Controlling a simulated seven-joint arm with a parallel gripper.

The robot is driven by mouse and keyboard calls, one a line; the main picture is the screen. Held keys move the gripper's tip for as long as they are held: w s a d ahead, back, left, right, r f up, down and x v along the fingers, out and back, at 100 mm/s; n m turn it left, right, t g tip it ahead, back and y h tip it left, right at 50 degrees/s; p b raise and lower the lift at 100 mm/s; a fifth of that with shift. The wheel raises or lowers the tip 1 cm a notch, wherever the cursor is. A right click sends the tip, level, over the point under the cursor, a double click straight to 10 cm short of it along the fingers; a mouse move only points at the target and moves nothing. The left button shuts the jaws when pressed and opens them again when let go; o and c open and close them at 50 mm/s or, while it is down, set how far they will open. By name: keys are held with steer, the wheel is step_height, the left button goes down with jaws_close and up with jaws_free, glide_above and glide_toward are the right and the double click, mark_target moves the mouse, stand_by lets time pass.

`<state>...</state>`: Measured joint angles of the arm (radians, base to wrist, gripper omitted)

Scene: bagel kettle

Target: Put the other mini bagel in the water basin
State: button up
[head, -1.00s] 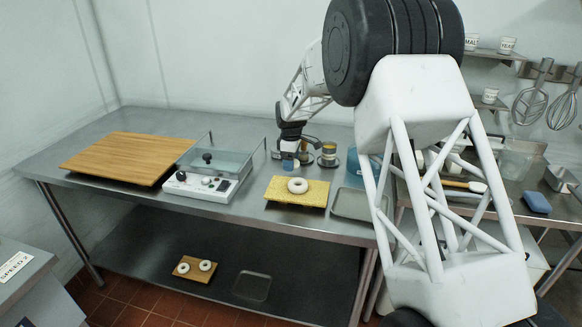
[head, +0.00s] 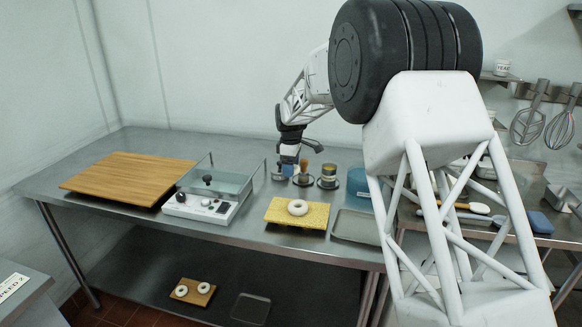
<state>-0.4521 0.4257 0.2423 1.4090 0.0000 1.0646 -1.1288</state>
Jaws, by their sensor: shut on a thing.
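A white ring-shaped mini bagel (head: 297,207) lies on a yellow board (head: 281,219) at the front of the steel table. The water basin (head: 236,184) is a clear open tank behind a white control panel, left of the yellow board. Two more mini bagels, one left (head: 182,291) and one right (head: 203,287), lie on a small wooden board on the lower shelf. My gripper (head: 287,169) points down behind the yellow board, right of the basin, by small jars. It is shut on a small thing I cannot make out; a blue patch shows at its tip.
Small jars (head: 328,174) stand at the table's back, beside my gripper. A large wooden board (head: 128,178) lies left of the basin. A grey tray (head: 355,228) sits right of the yellow board. Whisks (head: 527,125) hang at the right.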

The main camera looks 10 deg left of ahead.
steer(key=w+d+r, duration=0.1)
steer(key=w+d, duration=0.2)
steer(key=d, duration=0.5)
steer(key=w+d+r, duration=0.2)
steer(key=w+d, duration=0.1)
steer(key=d, duration=0.6)
steer(key=w+d+r, duration=0.2)
steer(key=w+d, duration=0.2)
steer(key=d, duration=0.5)
steer(key=shift+d+r, duration=0.2)
steer(key=shift+r, duration=0.05)
steer(key=shift+f, duration=0.15)
steer(key=shift+f, duration=5.1)
